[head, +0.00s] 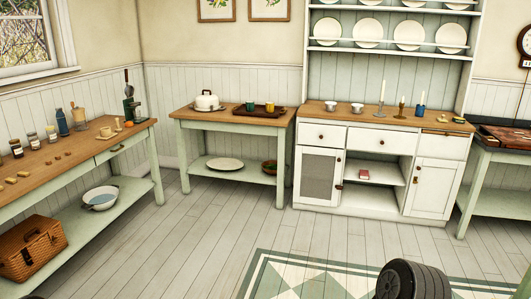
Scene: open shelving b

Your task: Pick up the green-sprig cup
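Two small white cups stand on the wooden top of the white dresser (392,145). One is the left white cup (330,106), and the other is the right white cup (357,108). Both are too small for me to tell which carries a green sprig. A light brown cup (106,132) sits on the left counter. A green mug (250,106) and a yellow mug (269,107) stand on a brown tray on the middle table. Neither of my grippers is in view.
Candlesticks (402,107) stand right of the white cups. The middle table (231,123) adjoins the dresser, and the long left counter (75,158) holds jars and a basket below. Open plank floor (200,240) lies ahead. A dark ribbed round thing (412,280) shows at the bottom.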

